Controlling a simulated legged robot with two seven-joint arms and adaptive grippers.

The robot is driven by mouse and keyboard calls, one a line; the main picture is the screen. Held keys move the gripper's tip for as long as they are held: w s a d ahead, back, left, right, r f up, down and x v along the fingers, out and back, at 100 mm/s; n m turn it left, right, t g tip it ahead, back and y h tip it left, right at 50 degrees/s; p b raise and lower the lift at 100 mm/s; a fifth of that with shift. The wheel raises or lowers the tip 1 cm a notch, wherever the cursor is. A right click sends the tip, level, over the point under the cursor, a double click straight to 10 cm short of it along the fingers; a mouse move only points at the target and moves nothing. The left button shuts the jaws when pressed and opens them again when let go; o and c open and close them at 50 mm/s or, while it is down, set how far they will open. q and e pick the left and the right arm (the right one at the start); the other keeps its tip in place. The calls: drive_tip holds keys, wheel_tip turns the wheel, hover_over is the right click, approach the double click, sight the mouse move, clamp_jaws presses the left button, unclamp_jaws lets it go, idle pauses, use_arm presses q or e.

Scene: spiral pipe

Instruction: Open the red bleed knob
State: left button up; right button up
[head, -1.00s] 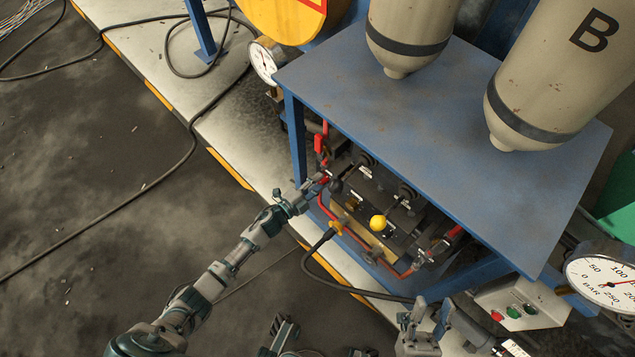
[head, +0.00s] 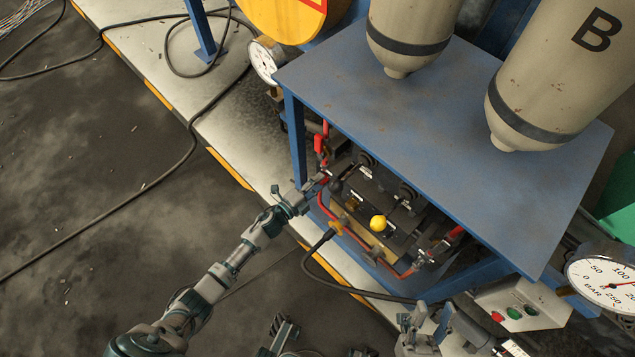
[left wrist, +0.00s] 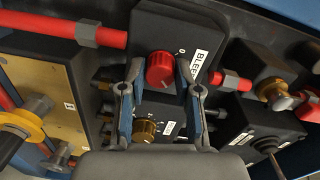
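The red bleed knob (left wrist: 160,69) sits on a black box beside a white label reading "BLE…", in the left wrist view. My left gripper (left wrist: 160,72) is open, with one finger on each side of the knob and narrow gaps showing. In the head view my left gripper (head: 318,184) reaches the left front of the valve panel under the blue table. It hides the knob there.
A brass knob (left wrist: 146,130) sits just below the red one, close to the fingers. Red pipes (left wrist: 65,28) run beside the box. A hose (head: 330,278) hangs in front.

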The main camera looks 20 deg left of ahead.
use_arm(q)
drive_tip(key=o, duration=0.4)
drive_tip(key=shift+d+f, duration=0.1)
drive_tip(key=shift+f, duration=0.1)
drive_tip(key=shift+c, duration=0.2)
drive_tip(key=shift+s+r, duration=0.1)
drive_tip(key=v, duration=1.1)
drive_tip(key=shift+s, duration=0.35)
